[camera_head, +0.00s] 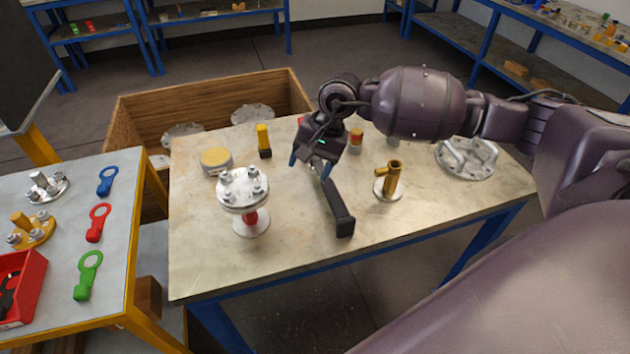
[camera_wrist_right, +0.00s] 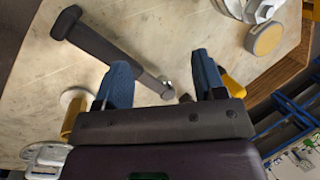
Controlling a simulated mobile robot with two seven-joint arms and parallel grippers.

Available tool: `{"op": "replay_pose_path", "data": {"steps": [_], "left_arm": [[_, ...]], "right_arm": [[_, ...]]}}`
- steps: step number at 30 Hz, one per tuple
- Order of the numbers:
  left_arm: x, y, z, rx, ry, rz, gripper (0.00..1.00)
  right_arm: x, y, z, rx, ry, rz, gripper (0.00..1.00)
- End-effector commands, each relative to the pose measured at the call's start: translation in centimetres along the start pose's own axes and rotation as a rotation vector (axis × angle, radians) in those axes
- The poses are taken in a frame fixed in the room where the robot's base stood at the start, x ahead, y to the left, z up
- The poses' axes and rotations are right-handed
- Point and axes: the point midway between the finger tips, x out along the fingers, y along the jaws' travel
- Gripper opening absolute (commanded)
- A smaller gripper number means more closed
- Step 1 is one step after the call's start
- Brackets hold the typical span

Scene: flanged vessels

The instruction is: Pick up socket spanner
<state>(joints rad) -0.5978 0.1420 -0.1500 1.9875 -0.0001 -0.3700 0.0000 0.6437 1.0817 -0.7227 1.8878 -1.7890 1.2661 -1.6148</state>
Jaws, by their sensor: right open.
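The socket spanner (camera_head: 338,208) lies on the worktable, a dark grey tool with a thick handle toward the front and a thinner shaft running back under my right gripper. My right gripper (camera_head: 310,163) is over the far end of the tool, open with blue fingers. In the right wrist view the spanner (camera_wrist_right: 112,52) runs from upper left down to its metal-tipped end, which shows in the gap between the open fingers (camera_wrist_right: 160,68). The fingers do not appear closed on it. My left gripper is not in view.
A flanged vessel (camera_head: 244,190) with bolts stands left of the spanner. A brass pipe piece (camera_head: 388,180) stands right of it. A yellow-and-black item (camera_head: 263,140) and a round yellow-topped disc (camera_head: 216,160) stand behind. A wooden crate (camera_head: 135,125) sits behind the table. Bare tabletop lies in front.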

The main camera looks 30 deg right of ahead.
Motion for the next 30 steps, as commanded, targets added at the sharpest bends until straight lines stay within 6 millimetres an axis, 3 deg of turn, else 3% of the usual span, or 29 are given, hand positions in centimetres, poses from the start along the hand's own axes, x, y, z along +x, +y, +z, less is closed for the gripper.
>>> {"op": "replay_pose_path", "data": {"steps": [4, 10, 14, 24, 30], "left_arm": [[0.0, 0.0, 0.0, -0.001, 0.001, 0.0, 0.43], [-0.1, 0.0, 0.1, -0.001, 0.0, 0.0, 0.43], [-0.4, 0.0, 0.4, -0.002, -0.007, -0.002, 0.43], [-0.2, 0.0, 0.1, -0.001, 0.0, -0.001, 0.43], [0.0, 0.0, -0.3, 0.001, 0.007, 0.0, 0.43]], "right_arm": [[-0.3, 3.1, -2.1, -0.267, 0.099, 0.209, 0.64], [-0.8, 5.0, -2.6, -0.473, 0.083, 0.344, 0.64], [-0.5, 5.1, -2.6, -0.52, 0.072, 0.348, 0.64], [3.7, 6.4, -3.3, -0.522, 0.07, 0.346, 0.64], [4.7, 6.8, -3.5, -0.522, 0.071, 0.345, 0.64]]}}
